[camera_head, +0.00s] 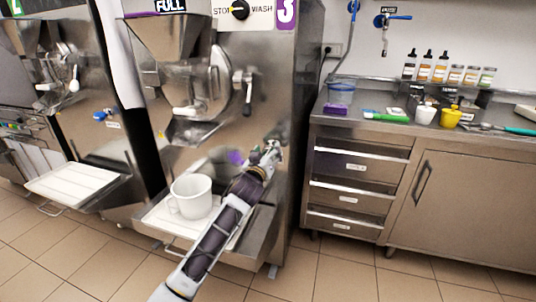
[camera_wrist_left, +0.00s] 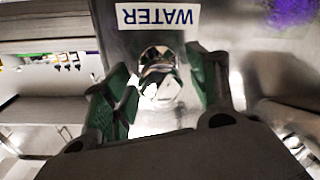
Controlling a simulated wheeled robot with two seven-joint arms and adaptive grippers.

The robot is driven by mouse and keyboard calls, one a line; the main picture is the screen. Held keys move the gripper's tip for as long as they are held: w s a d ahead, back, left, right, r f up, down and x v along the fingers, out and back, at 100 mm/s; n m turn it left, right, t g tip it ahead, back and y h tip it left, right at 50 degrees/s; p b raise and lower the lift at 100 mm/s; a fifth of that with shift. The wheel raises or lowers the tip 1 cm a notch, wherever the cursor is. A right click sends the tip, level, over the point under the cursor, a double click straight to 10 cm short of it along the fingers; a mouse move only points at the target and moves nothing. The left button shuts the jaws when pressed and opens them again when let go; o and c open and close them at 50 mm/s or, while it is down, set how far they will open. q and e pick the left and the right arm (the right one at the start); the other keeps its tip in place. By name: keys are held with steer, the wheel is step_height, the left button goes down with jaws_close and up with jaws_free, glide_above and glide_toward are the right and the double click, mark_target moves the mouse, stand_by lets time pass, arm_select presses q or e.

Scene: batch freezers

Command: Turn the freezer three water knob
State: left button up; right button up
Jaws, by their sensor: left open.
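Freezer three (camera_head: 270,75) is a steel machine with a purple "3" label. My left gripper (camera_head: 268,152) is at the lower right of its front, with the arm reaching up from below. In the left wrist view my left gripper (camera_wrist_left: 158,88) is open, with a green-padded finger on either side of a shiny metal fitting (camera_wrist_left: 156,58), which appears to be the water knob. The upside-down WATER label (camera_wrist_left: 157,16) is just above it. I cannot tell whether the fingers touch the fitting. In the head view the gripper hides the knob. My right gripper is not in view.
A white mug (camera_head: 193,196) stands on freezer three's front tray (camera_head: 163,221), left of my arm. Another freezer with a blue knob (camera_head: 101,115) is at left. A steel counter (camera_head: 360,123) with bottles and cups is at right. The tiled floor in front is clear.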

arm_select(q)
steer(key=shift+w, duration=0.2)
steer(key=c, duration=1.1)
steer(key=shift+o, duration=0.2)
